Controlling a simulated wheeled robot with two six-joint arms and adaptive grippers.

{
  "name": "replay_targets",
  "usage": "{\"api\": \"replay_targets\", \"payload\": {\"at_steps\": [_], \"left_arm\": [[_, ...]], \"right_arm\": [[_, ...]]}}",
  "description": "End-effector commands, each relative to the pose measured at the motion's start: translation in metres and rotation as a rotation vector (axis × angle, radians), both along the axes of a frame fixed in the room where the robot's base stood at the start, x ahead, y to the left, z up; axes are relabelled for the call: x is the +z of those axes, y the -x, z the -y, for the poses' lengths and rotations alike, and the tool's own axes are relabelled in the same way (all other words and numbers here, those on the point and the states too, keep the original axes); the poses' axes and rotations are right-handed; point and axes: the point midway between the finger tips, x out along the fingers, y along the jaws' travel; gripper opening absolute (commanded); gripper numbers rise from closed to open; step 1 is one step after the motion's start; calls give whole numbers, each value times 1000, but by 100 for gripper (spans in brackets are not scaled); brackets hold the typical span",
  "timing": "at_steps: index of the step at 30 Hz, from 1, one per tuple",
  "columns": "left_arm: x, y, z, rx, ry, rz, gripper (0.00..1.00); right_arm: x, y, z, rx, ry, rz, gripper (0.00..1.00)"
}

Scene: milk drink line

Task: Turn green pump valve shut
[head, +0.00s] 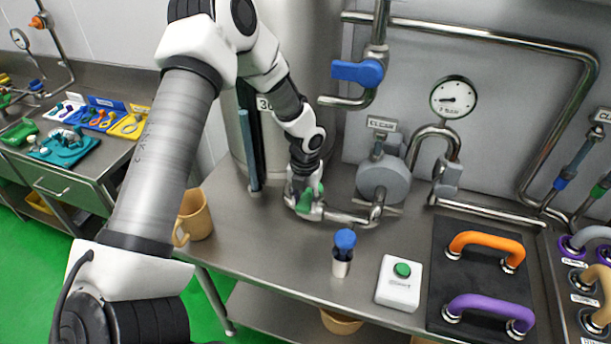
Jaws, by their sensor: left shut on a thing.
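The green valve handle (308,196) sits on the low pipe between the steel tank and the grey pump (384,181). My left gripper (305,203) is shut on the green handle, which shows between and beside its fingers. The gripper covers part of the handle and the valve body, so the handle's exact angle is hard to tell. My right gripper is not in view.
A blue valve (358,72) and a gauge (453,97) are on the wall pipes. A blue-topped post (343,252), a green-button box (400,282) and a black panel (470,232) with orange and purple handles stand in front. A tan jug (196,216) is at left.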

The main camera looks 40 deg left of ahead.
Motion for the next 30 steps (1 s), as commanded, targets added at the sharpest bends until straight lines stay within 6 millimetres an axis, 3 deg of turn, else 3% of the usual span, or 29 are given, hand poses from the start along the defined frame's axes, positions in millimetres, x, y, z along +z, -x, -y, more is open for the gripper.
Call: {"api": "replay_targets", "payload": {"at_steps": [1,3,14,17,27,30], "left_arm": [[-2,2,0,-5,0,-8,46],[-2,2,0,-5,0,-6,65],[5,0,0,-1,0,0,65],[19,-1,0,-1,0,2,65],[101,-1,-1,-3,0,0,65],[114,0,-1,-2,1,-2,65]], "right_arm": [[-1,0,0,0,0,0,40],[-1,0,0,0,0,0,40],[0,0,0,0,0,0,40],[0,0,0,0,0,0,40],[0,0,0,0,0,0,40],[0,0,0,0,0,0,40]]}}
